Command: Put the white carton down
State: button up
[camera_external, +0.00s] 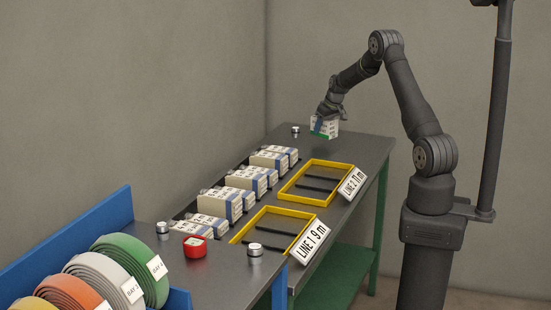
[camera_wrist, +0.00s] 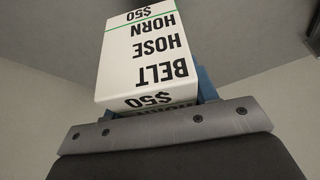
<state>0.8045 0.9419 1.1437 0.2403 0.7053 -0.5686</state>
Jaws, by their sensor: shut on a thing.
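The white carton (camera_external: 325,127) has a green edge and is held in my gripper (camera_external: 320,124) at the far part of the bench, near its far right corner. I cannot tell from the outside view whether its underside touches the bench top. In the wrist view the carton (camera_wrist: 150,62) fills the upper middle, with black lettering reading belt, hose, horn and $50. Blue finger parts of my gripper (camera_wrist: 205,85) show beside and behind it. The fingertips are mostly hidden by the carton.
Yellow-framed trays (camera_external: 330,166) marked LINE 2 and LINE 1 (camera_external: 262,209) lie on the bench (camera_external: 350,143). Several white and blue boxes (camera_external: 240,180) stand in rows to their left. A small metal knob (camera_external: 295,131) is left of the carton. A red item (camera_external: 195,246) and coiled belts (camera_external: 130,262) are nearer.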

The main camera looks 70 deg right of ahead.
aim_at(324, 125)
jog(key=shift+f, duration=1.8)
jog(key=shift+f, duration=0.1)
jog(key=o, duration=1.2)
jog(key=shift+f, duration=0.1)
jog(key=shift+c, duration=0.2)
jog(key=shift+s+r, duration=0.1)
jog(key=shift+r, duration=0.4)
jog(key=v, duration=1.1)
jog(key=shift+s+r, duration=0.1)
jog(key=shift+r, duration=0.1)
jog(key=shift+f, duration=0.15)
